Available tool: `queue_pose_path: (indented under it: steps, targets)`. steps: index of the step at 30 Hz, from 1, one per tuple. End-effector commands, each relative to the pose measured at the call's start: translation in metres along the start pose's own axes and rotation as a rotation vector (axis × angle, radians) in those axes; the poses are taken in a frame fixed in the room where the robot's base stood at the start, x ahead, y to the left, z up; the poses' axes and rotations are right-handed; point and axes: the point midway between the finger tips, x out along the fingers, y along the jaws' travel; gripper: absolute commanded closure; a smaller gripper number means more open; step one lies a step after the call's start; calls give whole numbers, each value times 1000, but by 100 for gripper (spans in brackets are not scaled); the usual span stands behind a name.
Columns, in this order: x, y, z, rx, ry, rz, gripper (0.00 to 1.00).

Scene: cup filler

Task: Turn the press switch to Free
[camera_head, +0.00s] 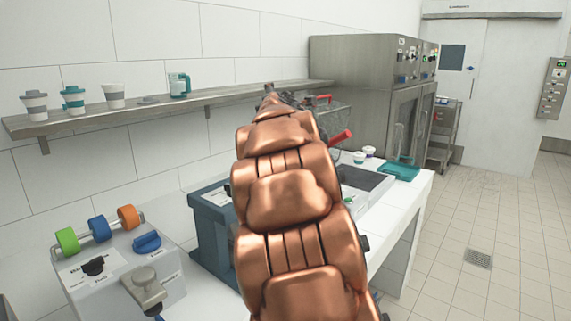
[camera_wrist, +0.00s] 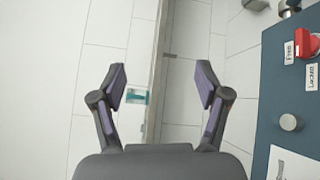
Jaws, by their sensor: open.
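The press switch is a red knob (camera_wrist: 307,42) at the right edge of the wrist view, on a dark blue panel (camera_wrist: 268,105). A label reading "Free" (camera_wrist: 290,52) and one that seems to read "Locked" (camera_wrist: 311,77) sit beside it. The knob is partly cut off by the frame, and I cannot tell its exact setting. My gripper (camera_wrist: 162,78) is open and empty, to the left of the panel and apart from the knob. In the head view my arm hides most of the blue machine (camera_head: 210,235) and the switch.
A round silver knob (camera_wrist: 291,122) is on the panel below the labels. A wall shelf (camera_head: 75,124) with several cups runs behind my arm. A red-handled lever (camera_head: 341,137) shows right of my arm. A grey box with coloured rolls (camera_head: 100,228) stands at left. The floor at right is clear.

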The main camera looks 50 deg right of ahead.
Motion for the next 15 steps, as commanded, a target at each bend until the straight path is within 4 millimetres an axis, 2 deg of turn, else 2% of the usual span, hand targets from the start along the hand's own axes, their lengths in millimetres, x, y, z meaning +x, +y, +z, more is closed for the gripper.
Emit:
queue_pose_path:
  steps: [1, 5, 8, 11, 15]
  targets:
    - [13, 6, 7, -78, 21, 43, 25]
    - [38, 18, 9, -296, 100, 140, 25]
    - [53, 15, 9, -463, 167, 200, 25]
    - [64, 5, 9, -626, 241, 252, 25]
    - [73, -24, 10, -846, 359, 311, 25]
